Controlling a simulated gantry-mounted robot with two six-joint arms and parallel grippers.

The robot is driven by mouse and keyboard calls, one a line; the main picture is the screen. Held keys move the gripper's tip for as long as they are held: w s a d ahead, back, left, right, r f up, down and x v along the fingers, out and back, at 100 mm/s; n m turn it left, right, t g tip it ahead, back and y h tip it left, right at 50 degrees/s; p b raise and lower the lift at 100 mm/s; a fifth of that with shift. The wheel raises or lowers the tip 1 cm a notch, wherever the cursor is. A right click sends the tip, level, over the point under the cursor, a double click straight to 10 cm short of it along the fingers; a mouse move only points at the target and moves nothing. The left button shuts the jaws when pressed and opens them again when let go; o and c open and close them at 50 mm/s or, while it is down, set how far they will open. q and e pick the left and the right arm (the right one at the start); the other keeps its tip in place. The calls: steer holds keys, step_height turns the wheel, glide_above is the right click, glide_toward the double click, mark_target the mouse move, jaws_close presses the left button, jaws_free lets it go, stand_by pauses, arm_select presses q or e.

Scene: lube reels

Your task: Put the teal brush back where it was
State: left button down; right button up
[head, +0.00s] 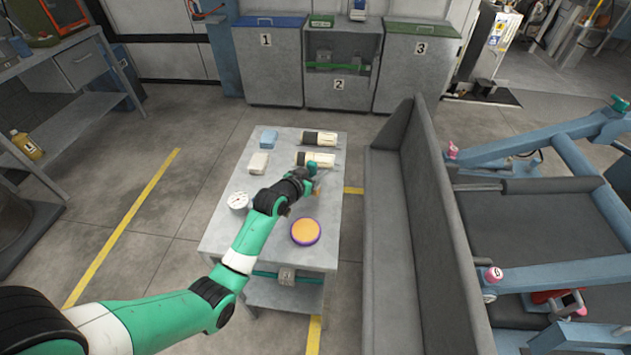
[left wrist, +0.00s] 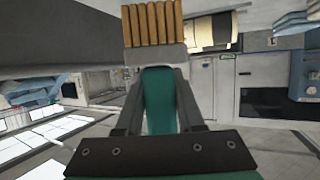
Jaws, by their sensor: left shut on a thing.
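My left gripper (head: 311,176) is over the right half of the grey table. In the left wrist view its two fingers (left wrist: 160,85) are shut on the teal brush. The brush's teal handle (left wrist: 160,105) runs between the fingers. Its brown bristles (left wrist: 153,22) point away from the gripper, past the fingertips. In the head view the brush is small and mostly hidden by the gripper, so I cannot tell its exact height above the table. My right gripper is in neither view.
The grey table (head: 222,232) holds two cream-and-black cylinders (head: 318,138) (head: 316,160), a blue block (head: 268,139), a white block (head: 258,162), a white gauge (head: 238,201) and an orange-purple round tin (head: 305,231). A grey bench (head: 385,215) stands close on the right. Numbered bins (head: 267,65) stand behind.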

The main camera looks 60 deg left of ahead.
arm_select(q)
step_height(320, 180, down, 3)
steer(key=shift+f+b, duration=0.15)
steer(key=shift+b, duration=0.5)
steer(key=shift+f, duration=0.1)
steer(key=c, duration=0.5)
jaws_free()
